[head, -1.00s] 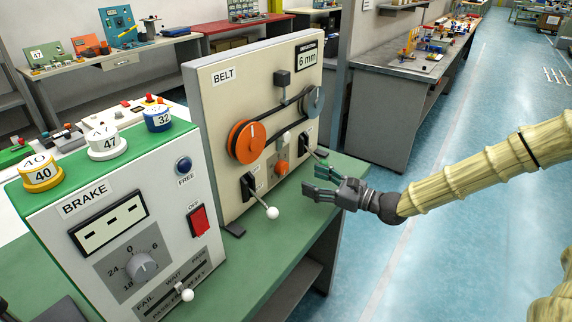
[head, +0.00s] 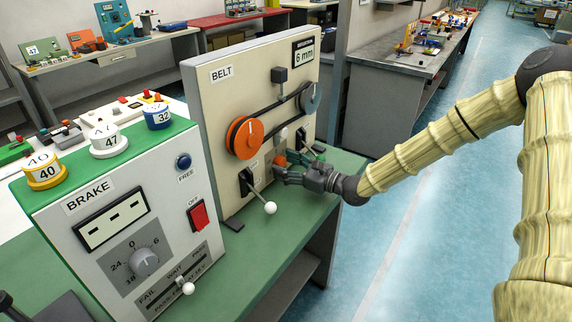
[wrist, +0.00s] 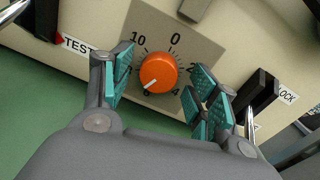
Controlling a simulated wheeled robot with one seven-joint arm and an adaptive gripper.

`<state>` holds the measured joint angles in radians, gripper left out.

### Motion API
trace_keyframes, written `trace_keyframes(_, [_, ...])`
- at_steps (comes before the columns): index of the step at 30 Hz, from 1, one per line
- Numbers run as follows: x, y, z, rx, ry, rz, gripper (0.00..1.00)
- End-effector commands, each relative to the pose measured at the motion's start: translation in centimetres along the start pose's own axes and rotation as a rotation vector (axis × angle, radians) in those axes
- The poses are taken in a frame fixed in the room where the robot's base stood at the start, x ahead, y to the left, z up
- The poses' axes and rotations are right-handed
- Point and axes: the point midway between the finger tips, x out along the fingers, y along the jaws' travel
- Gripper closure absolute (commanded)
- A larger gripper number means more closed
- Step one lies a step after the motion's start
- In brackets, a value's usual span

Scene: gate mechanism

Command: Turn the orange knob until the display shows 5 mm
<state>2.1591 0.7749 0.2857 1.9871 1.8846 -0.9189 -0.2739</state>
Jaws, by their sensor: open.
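The orange knob (wrist: 158,72) sits on a grey dial plate on the BELT panel (head: 218,105). Its white pointer line points down-left, near the mark that looks like 6. In the head view the knob (head: 280,161) is partly hidden by my gripper. The display (head: 303,53) at the panel's top right reads 6 mm. My gripper (head: 284,167) is in front of the knob.
A black lever with a white ball end (head: 269,208) stands left of the knob, by the TEST label. A black switch (wrist: 258,92) by the LOCK label is close to the right finger. The large orange pulley (head: 244,138) is above. The BRAKE box (head: 100,195) stands nearer left.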

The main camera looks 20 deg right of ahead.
Motion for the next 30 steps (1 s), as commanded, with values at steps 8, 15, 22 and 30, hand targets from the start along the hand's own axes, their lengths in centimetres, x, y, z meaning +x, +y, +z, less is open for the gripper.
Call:
trace_keyframes(8, [0.42,0.04,-0.01,0.000,0.000,0.000,0.41])
trace_keyframes(15, [0.39,0.03,0.00,0.000,0.000,0.000,0.64])
trace_keyframes(22, [0.37,-0.01,0.01,0.001,0.000,0.000,0.87])
trace_keyframes(30, [0.33,-0.08,-0.05,0.053,-0.005,-0.003,0.87])
